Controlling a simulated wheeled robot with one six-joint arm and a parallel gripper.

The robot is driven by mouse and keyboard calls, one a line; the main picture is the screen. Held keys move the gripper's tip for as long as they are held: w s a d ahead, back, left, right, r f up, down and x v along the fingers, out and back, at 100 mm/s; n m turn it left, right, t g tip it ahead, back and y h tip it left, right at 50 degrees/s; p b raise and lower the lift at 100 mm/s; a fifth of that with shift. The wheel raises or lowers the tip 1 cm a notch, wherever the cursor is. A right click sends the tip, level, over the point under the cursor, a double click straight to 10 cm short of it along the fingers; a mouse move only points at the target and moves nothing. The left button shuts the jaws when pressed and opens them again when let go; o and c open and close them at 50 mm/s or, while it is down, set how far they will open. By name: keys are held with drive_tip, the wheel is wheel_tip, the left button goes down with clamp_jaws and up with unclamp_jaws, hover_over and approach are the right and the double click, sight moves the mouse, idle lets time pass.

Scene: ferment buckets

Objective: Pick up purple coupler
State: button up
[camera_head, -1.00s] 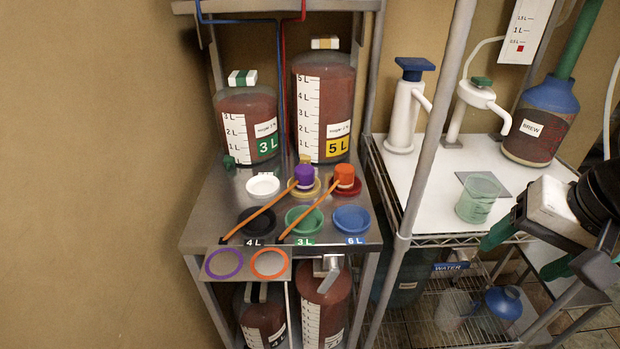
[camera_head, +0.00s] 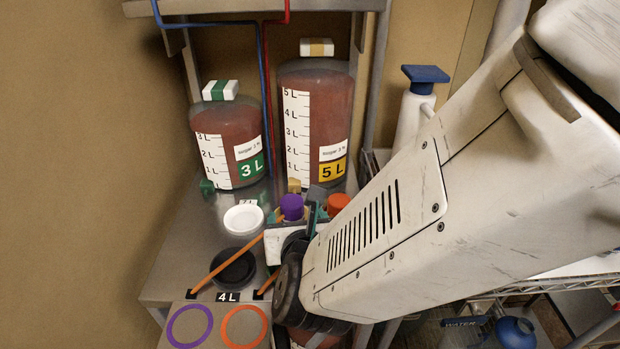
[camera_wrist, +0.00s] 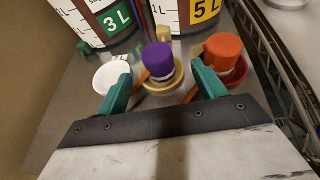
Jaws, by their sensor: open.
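The purple coupler (camera_head: 291,206) stands upright on the metal shelf, with an orange hose running from it to the lower left. In the wrist view the purple coupler (camera_wrist: 158,59) sits on a yellow dish (camera_wrist: 164,84), between and beyond my green fingertips. My gripper (camera_wrist: 162,85) is open and empty, with one finger on each side of the coupler's line. The orange coupler (camera_wrist: 222,50) stands just right of it, close behind my right finger. In the head view my arm hides much of the shelf, and my gripper (camera_head: 296,218) is partly seen at the couplers.
A white dish (camera_wrist: 112,75) lies beside my left finger. The 3 L bucket (camera_head: 225,140) and 5 L bucket (camera_head: 314,120) stand behind. A black dish (camera_head: 233,268) and purple and orange rings (camera_head: 190,326) are at the front. Blue and red tubes run down behind.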

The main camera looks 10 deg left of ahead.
sight(292, 204)
drive_tip(key=x, duration=0.7)
drive_tip(key=shift+w+a+r, duration=0.15)
drive_tip(key=shift+a, duration=0.15)
drive_tip(key=shift+c, duration=0.3)
drive_tip(key=c, duration=1.2)
drive_tip(key=shift+r, duration=0.15)
